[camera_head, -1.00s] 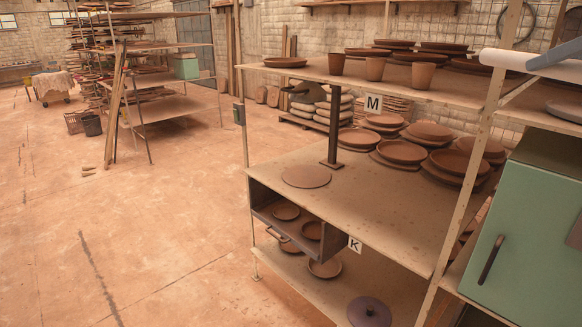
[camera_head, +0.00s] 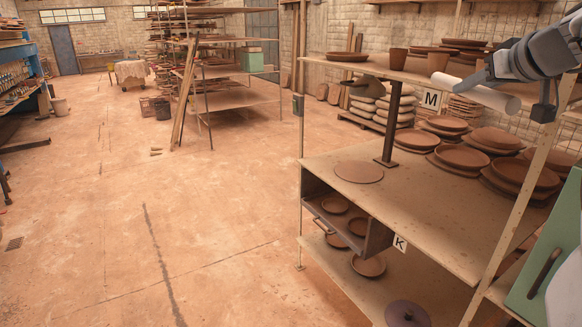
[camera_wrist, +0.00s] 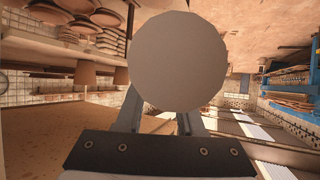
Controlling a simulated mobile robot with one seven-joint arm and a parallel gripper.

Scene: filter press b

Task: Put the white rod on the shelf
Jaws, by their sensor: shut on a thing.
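The white rod (camera_head: 460,91) lies roughly level in the head view, in front of the upper right part of the shelf unit. My gripper (camera_head: 486,80) is shut on it. In the wrist view the rod's round end (camera_wrist: 180,62) faces the camera and hides much of the fingers. The shelf unit has an upper board (camera_head: 375,72) near the M label, a middle board (camera_head: 425,215) and a lower board (camera_head: 345,280). The rod appears held clear of the boards, though its exact gap to the upper board cannot be told.
Terracotta cups (camera_head: 398,60) and plates stand on the upper board, with more stacked plates (camera_head: 462,157) on the middle one. A dark post stand (camera_head: 391,125) rises from the middle board. A green cabinet (camera_head: 545,250) is at right. Open floor (camera_head: 150,220) lies left.

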